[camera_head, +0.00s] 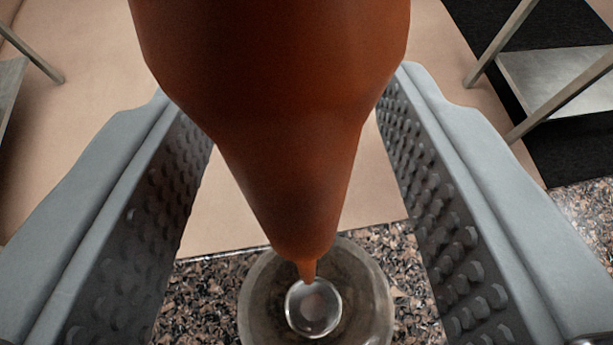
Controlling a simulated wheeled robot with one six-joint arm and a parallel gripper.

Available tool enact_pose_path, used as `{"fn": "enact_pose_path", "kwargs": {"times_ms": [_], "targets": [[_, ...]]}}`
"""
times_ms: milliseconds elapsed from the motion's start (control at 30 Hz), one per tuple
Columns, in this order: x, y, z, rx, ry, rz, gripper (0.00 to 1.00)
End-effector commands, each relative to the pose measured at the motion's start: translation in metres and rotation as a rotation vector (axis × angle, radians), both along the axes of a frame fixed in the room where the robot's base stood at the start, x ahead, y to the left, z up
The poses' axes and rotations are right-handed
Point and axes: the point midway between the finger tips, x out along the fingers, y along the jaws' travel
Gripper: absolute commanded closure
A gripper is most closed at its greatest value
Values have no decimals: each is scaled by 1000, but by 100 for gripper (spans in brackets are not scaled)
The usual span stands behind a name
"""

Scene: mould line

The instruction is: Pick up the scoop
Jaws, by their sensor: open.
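The scoop has a thick orange-brown handle (275,75) that fills the upper middle of the view and tapers downward to a thin neck. At the neck's end is a small round metal cup (313,308). The cup appears inside a round greyish container (366,290) at the bottom middle. My gripper (290,110) is open, with one grey studded finger on each side of the handle. The handle overlaps the inner edges of both fingers in the picture. I cannot tell whether either finger touches it. The top of the handle is cut off by the frame.
The container stands on a speckled stone counter (205,295). Beyond the counter's edge is a tan floor (90,50). A metal-legged stand with a grey shelf (550,75) is at upper right, near a dark floor area (575,130). Part of another metal frame shows at upper left.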

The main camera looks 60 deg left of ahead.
Motion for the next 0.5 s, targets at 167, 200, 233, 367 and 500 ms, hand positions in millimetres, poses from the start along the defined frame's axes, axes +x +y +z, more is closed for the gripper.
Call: {"fn": "enact_pose_path", "kwargs": {"times_ms": [167, 200, 233, 367, 500], "targets": [[2, 4, -8, -2, 10, 0, 57], [2, 4, -9, -2, 11, 1, 57], [2, 4, -9, -2, 11, 1, 57], [2, 4, -10, -1, 12, 0, 80], [2, 3, -8, -1, 9, 0, 100]]}}
